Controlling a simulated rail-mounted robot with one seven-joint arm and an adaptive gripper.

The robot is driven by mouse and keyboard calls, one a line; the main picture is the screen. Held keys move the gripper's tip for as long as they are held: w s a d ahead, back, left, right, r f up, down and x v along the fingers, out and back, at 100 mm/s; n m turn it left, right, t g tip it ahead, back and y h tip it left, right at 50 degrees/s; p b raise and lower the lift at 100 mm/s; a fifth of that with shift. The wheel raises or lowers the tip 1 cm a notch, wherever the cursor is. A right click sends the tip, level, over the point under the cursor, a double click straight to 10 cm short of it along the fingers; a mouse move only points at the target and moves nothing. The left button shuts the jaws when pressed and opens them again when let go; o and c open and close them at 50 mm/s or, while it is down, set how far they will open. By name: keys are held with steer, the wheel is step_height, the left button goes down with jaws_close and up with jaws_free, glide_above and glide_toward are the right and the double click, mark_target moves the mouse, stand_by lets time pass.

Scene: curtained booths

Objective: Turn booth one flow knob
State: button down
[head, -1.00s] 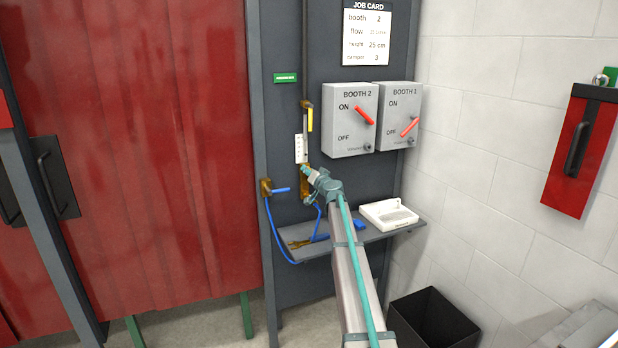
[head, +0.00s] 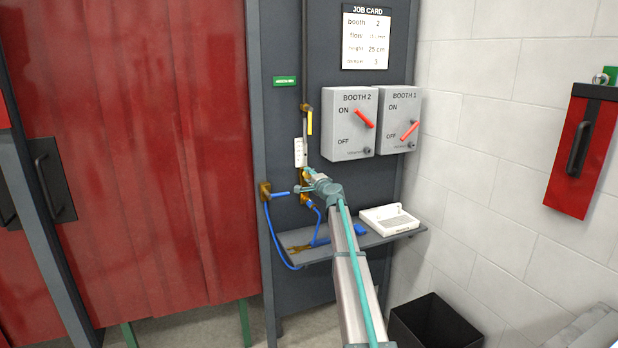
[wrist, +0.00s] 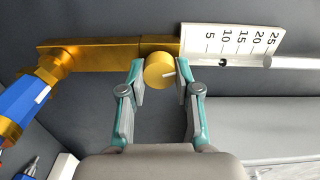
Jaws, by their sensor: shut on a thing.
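In the head view my gripper (head: 308,182) is at the brass fitting on the dark panel (head: 290,50), just below the scale card (head: 299,152). The knob is hidden there by my gripper. No booth label shows on the knob.
Grey BOOTH 2 (head: 347,145) and BOOTH 1 (head: 404,140) boxes with red levers are up right. Below is a shelf (head: 375,237) with a white tray (head: 390,224). A black bin (head: 430,335) stands on the floor.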

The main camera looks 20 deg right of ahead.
steer(key=m+p, duration=0.1)
steer(key=m, duration=0.3)
steer(key=shift+m, duration=0.3)
steer(key=m+p, duration=0.2)
steer(key=m, duration=0.2)
steer(key=shift+f+m, duration=0.1)
steer(key=shift+m, duration=0.3)
steer(key=c, duration=0.8)
jaws_free()
steer(key=s, duration=1.2)
